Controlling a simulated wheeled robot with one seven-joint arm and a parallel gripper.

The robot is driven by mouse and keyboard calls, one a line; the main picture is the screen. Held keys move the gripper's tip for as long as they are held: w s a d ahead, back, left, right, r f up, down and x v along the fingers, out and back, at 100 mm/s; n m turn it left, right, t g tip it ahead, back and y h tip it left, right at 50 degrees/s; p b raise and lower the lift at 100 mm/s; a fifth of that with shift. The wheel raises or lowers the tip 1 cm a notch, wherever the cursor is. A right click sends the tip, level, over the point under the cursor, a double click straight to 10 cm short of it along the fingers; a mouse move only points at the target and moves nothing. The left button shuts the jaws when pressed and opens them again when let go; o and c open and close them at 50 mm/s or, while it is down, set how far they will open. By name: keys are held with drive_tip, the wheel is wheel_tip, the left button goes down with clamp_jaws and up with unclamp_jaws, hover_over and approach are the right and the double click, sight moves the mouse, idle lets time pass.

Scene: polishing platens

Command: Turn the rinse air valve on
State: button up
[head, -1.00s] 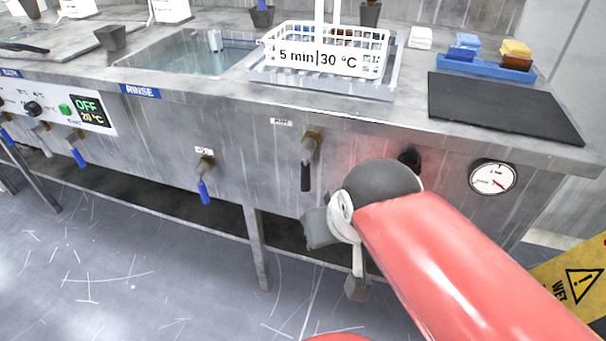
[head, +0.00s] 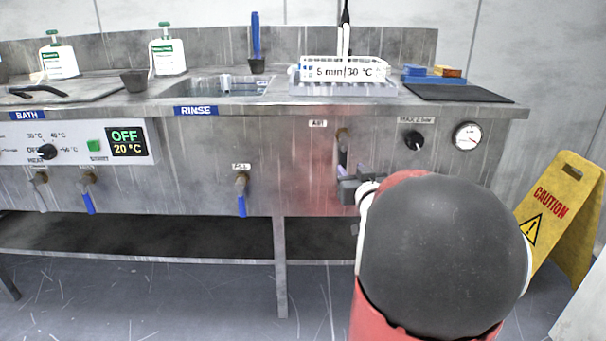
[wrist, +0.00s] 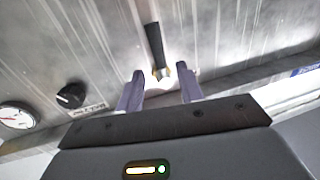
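The air valve is on the front panel of the rinse station, beside a small label that appears to read AIR (head: 317,123). In the head view its brass body (head: 342,136) shows and its dark lever hangs down, partly hidden by my arm. In the wrist view, which is turned over, the black lever (wrist: 154,42) stands beyond my fingertips. My gripper (wrist: 160,80) is open, with one finger on each side of the valve's brass end and gaps visible.
A black knob (head: 414,140) and a pressure gauge (head: 467,136) sit right of the valve. The blue-handled fill valve (head: 241,195) is to the left. A white basket (head: 343,71) stands above on the counter. A yellow caution sign (head: 560,205) stands at right.

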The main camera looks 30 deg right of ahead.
sight(344, 160)
drive_tip(key=x, duration=0.7)
drive_tip(key=shift+w+d, duration=0.2)
drive_tip(key=shift+w, duration=0.15)
clamp_jaws()
